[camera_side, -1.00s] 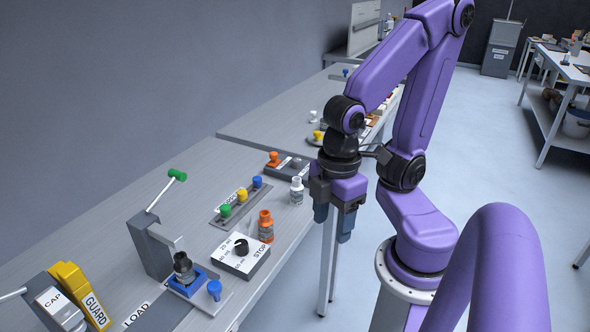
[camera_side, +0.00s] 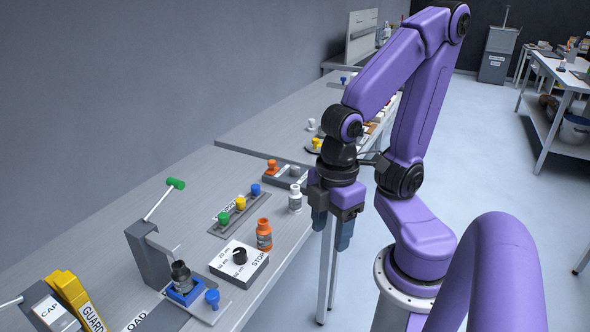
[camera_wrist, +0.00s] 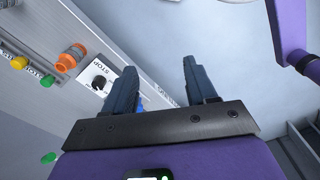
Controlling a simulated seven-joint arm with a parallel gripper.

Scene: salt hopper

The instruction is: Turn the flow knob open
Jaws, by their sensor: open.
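A black knob (camera_side: 240,256) sits on top of a white box (camera_side: 252,270) near the bench's front edge. The box top carries "ml" marks and the word STOP; I see no label saying flow. In the wrist view the knob (camera_wrist: 98,83) is left of my fingers, with part of the box hidden behind the left finger. My gripper (camera_side: 332,230) is open and empty, its fingers pointing down, to the right of the box and beyond the bench edge. In the wrist view the gripper (camera_wrist: 160,72) has clear space between its two fingers.
An orange bottle (camera_side: 264,236) stands right behind the box, with a white bottle (camera_side: 295,200) farther back. A strip with green, yellow and blue knobs (camera_side: 240,204) lies behind. A lever stand (camera_side: 150,250) and a dark bottle (camera_side: 181,276) are to the left.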

